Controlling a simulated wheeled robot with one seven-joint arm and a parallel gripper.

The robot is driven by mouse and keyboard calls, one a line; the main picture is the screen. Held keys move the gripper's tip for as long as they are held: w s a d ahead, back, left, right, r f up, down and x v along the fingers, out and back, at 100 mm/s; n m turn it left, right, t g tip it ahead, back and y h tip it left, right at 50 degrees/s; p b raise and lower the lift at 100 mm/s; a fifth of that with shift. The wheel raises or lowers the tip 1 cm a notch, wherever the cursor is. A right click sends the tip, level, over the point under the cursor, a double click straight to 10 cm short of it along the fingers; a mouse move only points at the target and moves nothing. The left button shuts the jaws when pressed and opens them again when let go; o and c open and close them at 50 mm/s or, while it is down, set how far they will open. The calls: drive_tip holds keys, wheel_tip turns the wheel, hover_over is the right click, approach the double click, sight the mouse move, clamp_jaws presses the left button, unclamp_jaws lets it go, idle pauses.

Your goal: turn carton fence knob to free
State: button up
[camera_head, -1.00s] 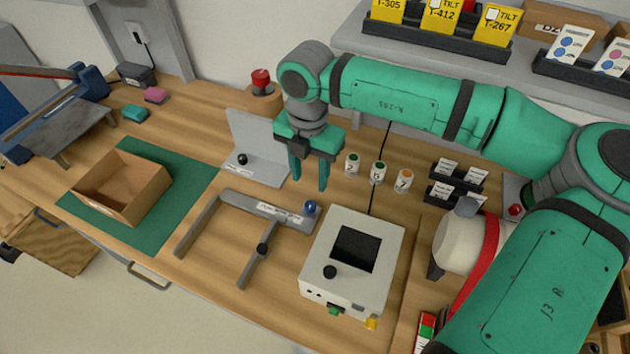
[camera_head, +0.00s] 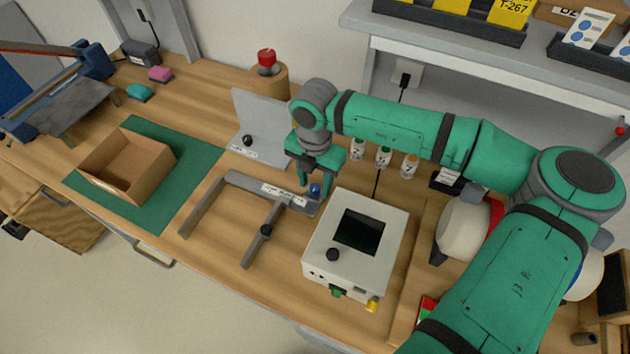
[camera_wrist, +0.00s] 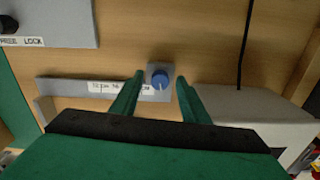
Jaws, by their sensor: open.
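The carton fence (camera_head: 233,181) is a grey frame lying on the wooden bench, with a white label strip on its back bar. A blue knob (camera_head: 315,190) with a pale pointer mark sits at the right end of that bar. It also shows in the wrist view as a blue knob (camera_wrist: 160,79). My gripper (camera_head: 314,190) is open and points down at the blue knob. In the wrist view, my gripper (camera_wrist: 157,80) has its fingers on either side of the knob, with gaps showing. Whether the fingertips are level with the knob, I cannot tell.
A white box device (camera_head: 385,277) with a dark screen stands close to the right of the knob. A grey plate (camera_head: 262,125) with a black knob stands behind the fence. An open carton (camera_head: 155,178) sits on a green mat (camera_head: 197,165) at the left.

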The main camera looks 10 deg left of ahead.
clamp_jaws()
